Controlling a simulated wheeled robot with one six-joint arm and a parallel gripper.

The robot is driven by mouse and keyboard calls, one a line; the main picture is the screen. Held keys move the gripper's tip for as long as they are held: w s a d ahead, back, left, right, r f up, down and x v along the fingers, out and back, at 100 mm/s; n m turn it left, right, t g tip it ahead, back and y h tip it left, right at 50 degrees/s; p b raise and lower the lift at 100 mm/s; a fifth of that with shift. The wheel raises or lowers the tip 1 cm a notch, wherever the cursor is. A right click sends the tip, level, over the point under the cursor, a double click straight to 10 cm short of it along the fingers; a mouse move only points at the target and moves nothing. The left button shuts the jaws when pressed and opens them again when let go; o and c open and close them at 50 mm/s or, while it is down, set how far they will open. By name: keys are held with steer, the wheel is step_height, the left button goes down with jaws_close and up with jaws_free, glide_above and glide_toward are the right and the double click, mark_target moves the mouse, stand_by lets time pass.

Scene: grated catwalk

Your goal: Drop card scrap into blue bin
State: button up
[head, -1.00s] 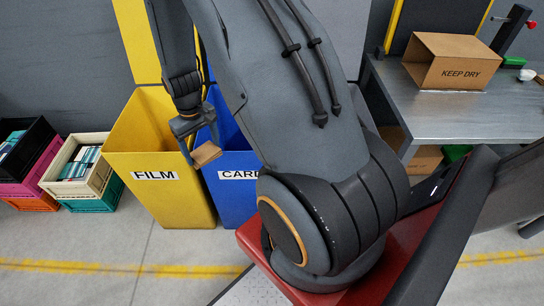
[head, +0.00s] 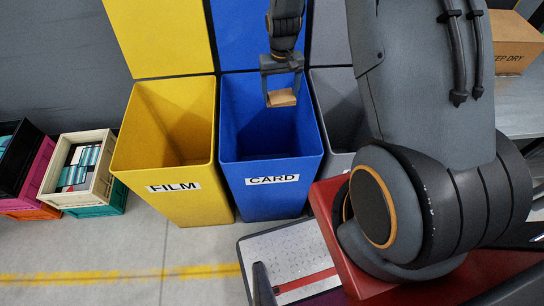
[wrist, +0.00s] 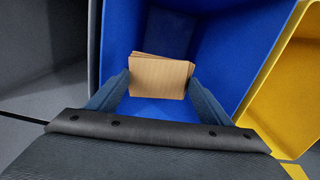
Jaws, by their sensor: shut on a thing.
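In the wrist view the card scrap (wrist: 160,77) is pinched between the two fingers of my gripper (wrist: 158,88). The blue walls of the blue bin (wrist: 240,45) surround it there, with the bin's floor below. I cannot tell how far the scrap is below the rim.
A yellow bin (head: 175,205) labelled FILM stands left of the blue one, and a grey bin (head: 335,165) stands right. Stacked crates (head: 80,175) stand at the far left. A KEEP DRY box (head: 515,45) is at the upper right.

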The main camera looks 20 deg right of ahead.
steer(key=w+a, duration=0.1)
steer(key=w+a+p, duration=0.1)
steer(key=shift+w+a+r+m, duration=0.15)
steer(key=shift+w+a+m, duration=0.05)
steer(key=shift+w+m, duration=0.2)
steer(key=shift+w+a+f+b, duration=0.2)
steer(key=shift+f+b, duration=0.5)
steer(key=shift+f, duration=0.9)
steer(key=shift+w+a+f+b, duration=0.15)
steer(key=shift+f+b, duration=0.5)
steer(key=shift+f, duration=0.9)
steer(key=shift+d, duration=0.1)
steer(key=o, duration=1.1)
steer(key=shift+r, duration=0.1)
